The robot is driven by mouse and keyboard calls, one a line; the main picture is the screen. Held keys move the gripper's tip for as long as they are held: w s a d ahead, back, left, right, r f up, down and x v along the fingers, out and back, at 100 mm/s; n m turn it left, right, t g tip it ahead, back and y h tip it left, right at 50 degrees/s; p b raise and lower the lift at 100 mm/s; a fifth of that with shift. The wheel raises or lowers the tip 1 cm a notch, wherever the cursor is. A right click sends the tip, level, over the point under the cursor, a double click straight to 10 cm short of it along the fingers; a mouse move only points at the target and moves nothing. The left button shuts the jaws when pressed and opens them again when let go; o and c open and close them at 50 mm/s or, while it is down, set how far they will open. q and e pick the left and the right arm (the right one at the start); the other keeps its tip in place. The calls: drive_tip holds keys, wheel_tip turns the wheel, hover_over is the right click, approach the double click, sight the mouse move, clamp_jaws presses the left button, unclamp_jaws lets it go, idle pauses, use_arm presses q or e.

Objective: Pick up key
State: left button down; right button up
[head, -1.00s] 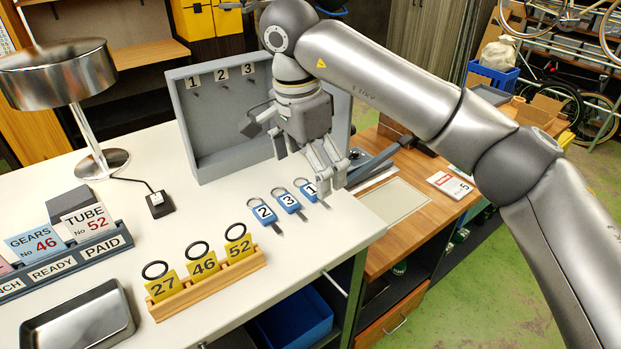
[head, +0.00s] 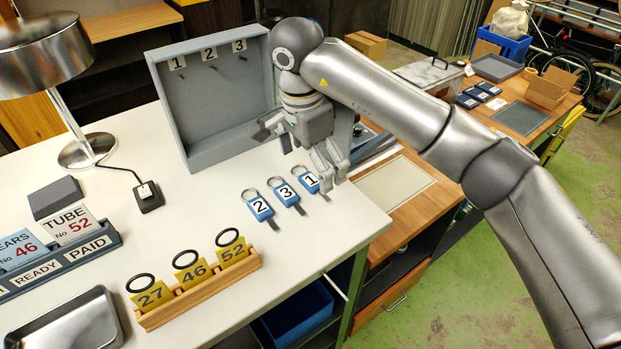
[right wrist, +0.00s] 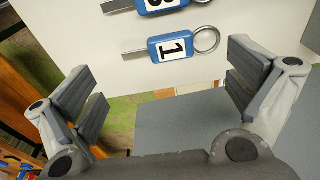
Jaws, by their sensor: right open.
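Three keys with blue number tags and metal rings lie in a row on the white table (head: 330,238): key 2 (head: 259,207), key 3 (head: 286,193) and key 1 (head: 310,182). My right gripper (head: 330,181) is above the table at key 1, its fingers partly beside that tag in the head view. In the right wrist view my right gripper (right wrist: 168,90) is open and empty. Key 1 (right wrist: 171,47) lies ahead of the fingers there, apart from them, and key 3 (right wrist: 160,5) is cut by the top edge. My left gripper is not in view.
A grey box with hooks numbered 1, 2, 3 (head: 190,152) stands behind the keys. A wooden rack (head: 200,290) holds yellow tags 27, 46 and 52. A lamp (head: 88,150), a card holder (head: 65,268) and a metal tray (head: 65,325) are at left.

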sight(316, 185)
drive_tip(key=shift+s+d+f+p, duration=0.15)
drive_tip(key=shift+f+p, duration=0.65)
drive_tip(key=shift+d+f+p, duration=0.2)
drive_tip(key=shift+f+p, duration=0.15)
drive_tip(key=shift+f, duration=1.05)
drive_tip(key=c, duration=0.7)
drive_tip(key=shift+c, duration=1.2)
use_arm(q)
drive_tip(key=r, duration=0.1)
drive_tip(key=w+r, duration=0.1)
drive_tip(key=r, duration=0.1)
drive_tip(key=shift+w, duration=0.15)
